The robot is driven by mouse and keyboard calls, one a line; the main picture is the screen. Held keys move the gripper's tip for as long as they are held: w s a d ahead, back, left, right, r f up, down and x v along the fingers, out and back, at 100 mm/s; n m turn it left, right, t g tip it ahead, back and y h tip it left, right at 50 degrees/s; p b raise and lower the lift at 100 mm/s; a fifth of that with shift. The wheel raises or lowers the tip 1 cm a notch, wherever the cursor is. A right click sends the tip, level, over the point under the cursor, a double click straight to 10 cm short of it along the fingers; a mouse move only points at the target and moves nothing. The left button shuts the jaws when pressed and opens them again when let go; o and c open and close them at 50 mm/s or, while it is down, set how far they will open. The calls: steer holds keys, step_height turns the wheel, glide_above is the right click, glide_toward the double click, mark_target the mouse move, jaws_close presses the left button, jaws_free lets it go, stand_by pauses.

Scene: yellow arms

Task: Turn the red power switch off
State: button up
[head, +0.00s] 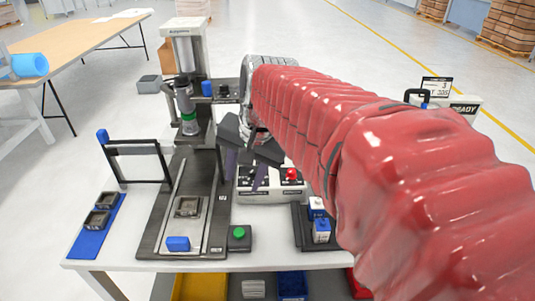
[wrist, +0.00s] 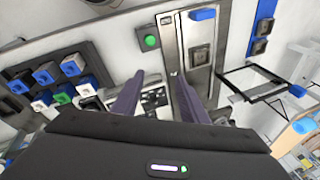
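The red power switch (head: 291,174) shows in the head view as a red knob on the right part of a white control box (head: 270,196). My gripper (head: 243,182) hangs over the left part of this box, left of the red switch and apart from it. In the wrist view my gripper (wrist: 158,74) has its two purple fingers spread, with nothing held between them. Part of the box's dark panel (wrist: 155,98) shows between the fingers. I cannot make out the red switch clearly in the wrist view. My gripper body hides much of the box there.
A press (head: 186,60) stands behind left, with a rail fixture (head: 165,232) before it. A green button (head: 239,233) is in front of the box. A dark holder with blue and white blocks (head: 320,228) stands to the right. A black frame (head: 135,150) stands left.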

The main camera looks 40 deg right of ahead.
steer(key=w+d+m+y, duration=0.1)
steer(key=w+d+m, duration=0.3)
steer(key=d+m, duration=0.65)
steer(key=m+y, duration=0.2)
steer(key=m, duration=0.4)
glide_above(291, 170)
steer(key=s+d, duration=0.4)
steer(key=s, duration=0.1)
step_height(291, 170, down, 2)
steer(key=shift+w+f, duration=0.1)
steer(key=shift+w, duration=0.15)
steer(key=x, duration=1.3)
steer(key=shift+f, duration=0.5)
steer(key=shift+c, duration=0.4)
